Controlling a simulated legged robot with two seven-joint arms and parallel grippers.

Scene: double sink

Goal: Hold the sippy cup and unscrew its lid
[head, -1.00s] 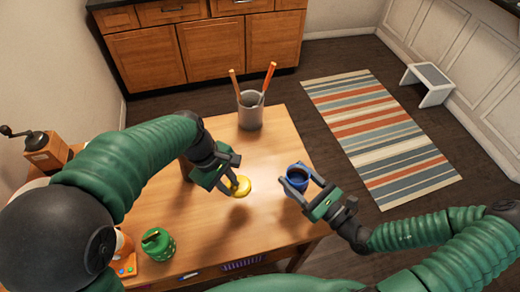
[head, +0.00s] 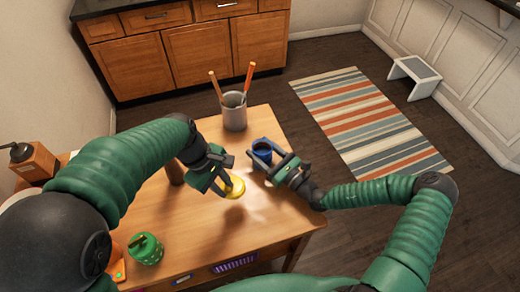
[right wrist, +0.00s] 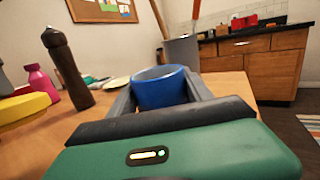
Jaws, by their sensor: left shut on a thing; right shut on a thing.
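The blue sippy cup (head: 265,150) is upright near the right table edge, its open top showing. My right gripper (head: 264,157) is shut on it, with a finger on either side. The right wrist view shows the cup (right wrist: 161,90) between the fingers. The yellow lid (head: 236,188) is apart from the cup, to its left and nearer me. My left gripper (head: 229,186) is shut on this lid. The lid also shows at the left edge of the right wrist view (right wrist: 22,106). I cannot tell whether the cup touches the table.
A grey utensil holder (head: 234,115) stands on the wooden table (head: 200,240) behind the cup. A green container (head: 146,250) is at the front left. The front middle is clear.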

